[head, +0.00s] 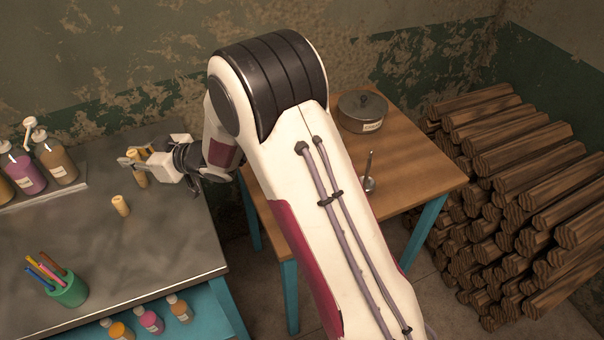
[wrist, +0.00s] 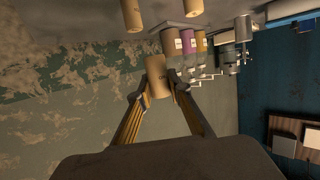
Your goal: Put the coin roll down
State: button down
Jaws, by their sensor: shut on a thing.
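My gripper (head: 132,160) is over the grey table at the left in the head view. In the wrist view, its two fingers (wrist: 158,88) are shut on a tan, cylindrical coin roll (wrist: 157,78). A tan roll (head: 141,180) shows just below the fingers in the head view, partly hidden by the gripper. I cannot tell whether the held roll touches the tabletop. Another tan roll (head: 121,205) stands upright on the table, nearer the front. Two tan rolls, one at the left (wrist: 132,15) and one at the right (wrist: 182,8), are cut by the top edge of the wrist view.
The grey table (head: 165,240) has bare room around the standing roll. Several labelled bottles (head: 58,165) stand on a tray at the far left. A green pencil cup (head: 68,290) is near the front. A wooden table (head: 420,175) bears a lidded pot (head: 362,112).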

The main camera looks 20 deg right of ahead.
jog(key=w+d+r+m+t+h, duration=0.3)
jog(key=w+d+m+h, duration=0.2)
jog(key=w, duration=0.2)
jog(key=w+d+m+h, duration=0.3)
jog(key=d+m+h, duration=0.65)
jog(key=d, duration=0.65)
jog(key=s+d+f+m+g+h, duration=0.4)
jog(key=s+d, duration=0.3)
jog(key=s, duration=0.2)
jog(key=s+d+f+m+g+h, duration=0.4)
jog(key=s+d+m+g+h, duration=0.2)
jog(key=s+d, duration=0.2)
jog(key=shift+s+f, duration=0.25)
jog(key=shift+s, duration=0.95)
jog(key=shift+m+h, duration=0.25)
jog(key=shift+f, duration=3.15)
